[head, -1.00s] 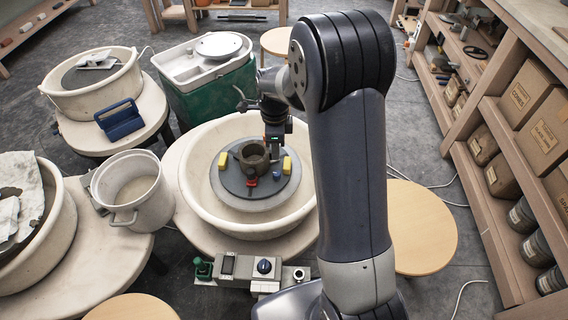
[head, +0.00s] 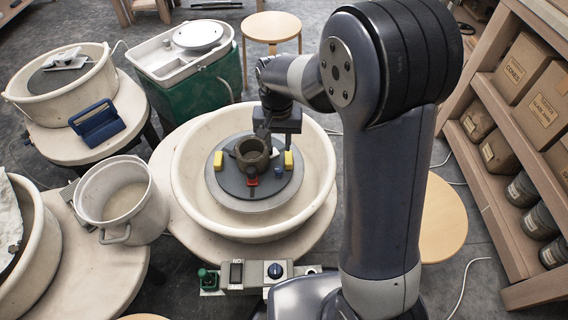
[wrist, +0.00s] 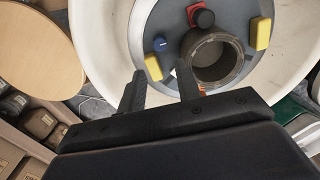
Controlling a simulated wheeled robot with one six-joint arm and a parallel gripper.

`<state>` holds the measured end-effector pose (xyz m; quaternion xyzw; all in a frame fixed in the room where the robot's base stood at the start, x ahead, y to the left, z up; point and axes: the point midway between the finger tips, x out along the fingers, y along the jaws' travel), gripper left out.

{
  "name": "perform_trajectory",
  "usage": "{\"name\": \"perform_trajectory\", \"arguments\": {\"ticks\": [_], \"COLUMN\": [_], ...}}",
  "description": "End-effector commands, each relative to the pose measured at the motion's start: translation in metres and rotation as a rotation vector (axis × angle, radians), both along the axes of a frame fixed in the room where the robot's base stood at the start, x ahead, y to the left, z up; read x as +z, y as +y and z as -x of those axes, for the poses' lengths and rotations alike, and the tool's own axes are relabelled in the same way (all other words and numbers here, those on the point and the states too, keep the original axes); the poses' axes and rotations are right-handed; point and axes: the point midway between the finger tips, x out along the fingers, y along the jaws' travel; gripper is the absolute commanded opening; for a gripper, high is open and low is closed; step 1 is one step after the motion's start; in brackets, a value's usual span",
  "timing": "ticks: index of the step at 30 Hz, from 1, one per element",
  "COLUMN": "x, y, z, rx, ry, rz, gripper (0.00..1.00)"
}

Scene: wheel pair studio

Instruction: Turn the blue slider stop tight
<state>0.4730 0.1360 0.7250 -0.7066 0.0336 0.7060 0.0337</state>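The blue slider stop (head: 278,172) is a small round knob on the grey wheel disc (head: 235,188), right of the clay pot (head: 254,160). In the head view my gripper (head: 277,135) hangs over the far right part of the disc.
A cream splash pan (head: 188,190) rings the disc. A white bucket (head: 120,205) stands to its left. A control box (head: 252,276) with a knob lies at the front. Shelves with cartons (head: 520,62) line the right. A round wooden stool (head: 440,220) stands between.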

Motion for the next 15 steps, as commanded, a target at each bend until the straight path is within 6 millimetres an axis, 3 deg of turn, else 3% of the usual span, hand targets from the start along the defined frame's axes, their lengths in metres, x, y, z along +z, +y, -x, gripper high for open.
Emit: {"name": "perform_trajectory", "arguments": {"ticks": [15], "x": [-0.088], "y": [-0.001], "z": [0.001], "rx": [-0.002], "ry": [0.004], "rz": [0.002], "gripper": [0.32]}}
